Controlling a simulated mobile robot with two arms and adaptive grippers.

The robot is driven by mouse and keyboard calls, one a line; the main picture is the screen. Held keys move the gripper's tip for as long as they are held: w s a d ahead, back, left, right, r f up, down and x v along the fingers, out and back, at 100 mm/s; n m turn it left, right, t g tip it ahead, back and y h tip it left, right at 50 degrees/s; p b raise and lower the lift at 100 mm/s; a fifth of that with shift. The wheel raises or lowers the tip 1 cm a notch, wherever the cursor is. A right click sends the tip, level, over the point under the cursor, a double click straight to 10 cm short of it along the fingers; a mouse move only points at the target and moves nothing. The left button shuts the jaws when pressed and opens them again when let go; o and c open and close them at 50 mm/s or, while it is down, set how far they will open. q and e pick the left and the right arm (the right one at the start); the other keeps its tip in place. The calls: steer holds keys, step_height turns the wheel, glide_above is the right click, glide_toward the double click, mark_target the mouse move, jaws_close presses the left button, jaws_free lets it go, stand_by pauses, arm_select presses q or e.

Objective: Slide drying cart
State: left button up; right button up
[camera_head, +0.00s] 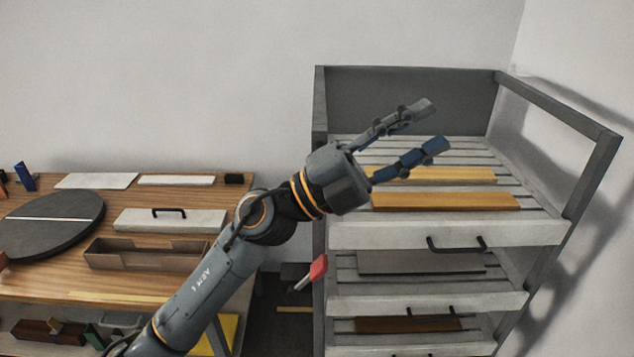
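The drying cart (319,170) is a grey frame at the right with several slatted, light-fronted drawers. Its top drawer (400,235) has a black handle (456,245) and holds two yellow-orange boards (445,202). A grey panel (420,263) lies in the second drawer (430,304), and a brown board (408,324) lies in the one below. My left gripper (428,126) is open and empty, its fingers spread over the top drawer, pointing right. It appears above the boards; contact is not visible. My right gripper is not in view.
A wooden workbench (150,288) stands at the left with a dark round disc (50,222), a white handled block (168,219) and a brown open tray (147,253). A red-headed tool (312,272) is beside the cart. A dark floor gap separates bench and cart.

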arm_select(q)
steer(key=s+d+f+m+g+y, duration=0.3)
steer(key=d+f+m+g+y, duration=0.1)
steer(key=d+m+g+y, duration=0.15)
steer(key=w+a+f+m+t+y, duration=0.2)
steer(key=w+f+y, duration=0.2)
steer(key=y, duration=0.3)
steer(key=w+a+r+n+t+y, duration=0.25)
steer(key=w+a+y, duration=0.2)
steer(key=a, duration=0.35)
steer(key=w+a+r+n+t+y, duration=0.2)
steer(key=w+a+t+y, duration=0.15)
steer(key=a+y, duration=0.35)
steer(key=shift+g+h, duration=0.35)
steer(key=shift+h, duration=0.05)
steer(key=p+x, duration=0.1)
steer(key=x, duration=0.3)
steer(key=p+x, duration=0.2)
steer(key=x, duration=0.2)
steer(key=a+p+x, duration=0.1)
steer(key=x, duration=0.4)
steer(key=shift+w+f+p, duration=0.3)
steer(key=shift+f, duration=0.25)
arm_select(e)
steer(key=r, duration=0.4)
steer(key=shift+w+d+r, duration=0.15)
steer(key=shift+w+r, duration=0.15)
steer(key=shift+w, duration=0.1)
arm_select(q)
jaws_close()
